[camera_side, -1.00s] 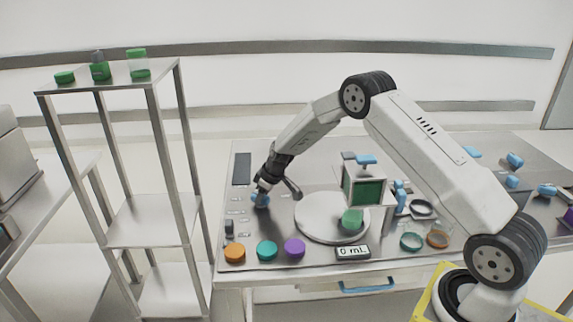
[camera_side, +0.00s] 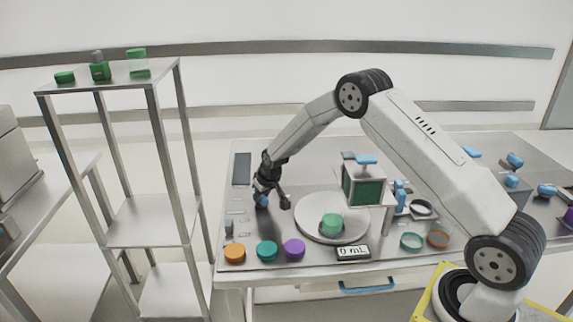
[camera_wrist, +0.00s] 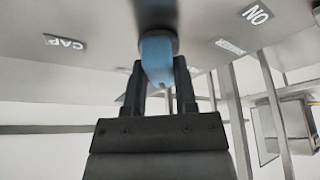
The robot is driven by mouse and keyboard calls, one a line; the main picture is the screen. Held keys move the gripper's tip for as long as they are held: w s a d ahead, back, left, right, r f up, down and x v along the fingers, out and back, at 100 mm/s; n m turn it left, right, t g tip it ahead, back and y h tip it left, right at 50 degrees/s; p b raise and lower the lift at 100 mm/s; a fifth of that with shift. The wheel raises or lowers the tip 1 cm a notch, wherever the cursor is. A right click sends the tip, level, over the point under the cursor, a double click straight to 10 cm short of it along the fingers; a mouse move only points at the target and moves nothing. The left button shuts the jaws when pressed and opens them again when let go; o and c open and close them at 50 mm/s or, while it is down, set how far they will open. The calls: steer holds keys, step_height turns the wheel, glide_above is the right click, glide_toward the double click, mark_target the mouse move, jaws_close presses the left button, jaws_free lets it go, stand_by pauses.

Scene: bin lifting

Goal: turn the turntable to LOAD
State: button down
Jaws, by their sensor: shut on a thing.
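The turntable (camera_side: 310,232) is a round pale disc on the bench, seen in the side view. A green container (camera_side: 331,223) stands on it, near the disc's middle front. My gripper (camera_side: 262,197) is at the left part of the bench, left of the disc. In the wrist view my gripper (camera_wrist: 158,80) is shut on a blue knob (camera_wrist: 157,55), one finger on each side of it. The knob's base meets the grey panel. A label reading CAP (camera_wrist: 65,42) and other labels lie around the knob. I cannot read a LOAD mark.
Orange, teal and purple lids (camera_side: 294,249) line the bench's front, beside a 0 mL display (camera_side: 352,252). A tall shelf (camera_side: 150,222) stands left.

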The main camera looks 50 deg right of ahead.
steer(key=shift+m+g+h, duration=0.3)
steer(key=shift+m+h, duration=0.3)
steer(key=shift+m, duration=1.2)
steer(key=shift+a+m+g+h, duration=0.1)
steer(key=shift+m+g+h, duration=0.4)
steer(key=shift+m, duration=1.3)
steer(key=shift+c, duration=2)
jaws_free()
steer(key=shift+r, duration=0.1)
steer(key=v, duration=0.7)
steer(key=shift+s+a+r, duration=0.15)
steer(key=shift+a+r, duration=0.05)
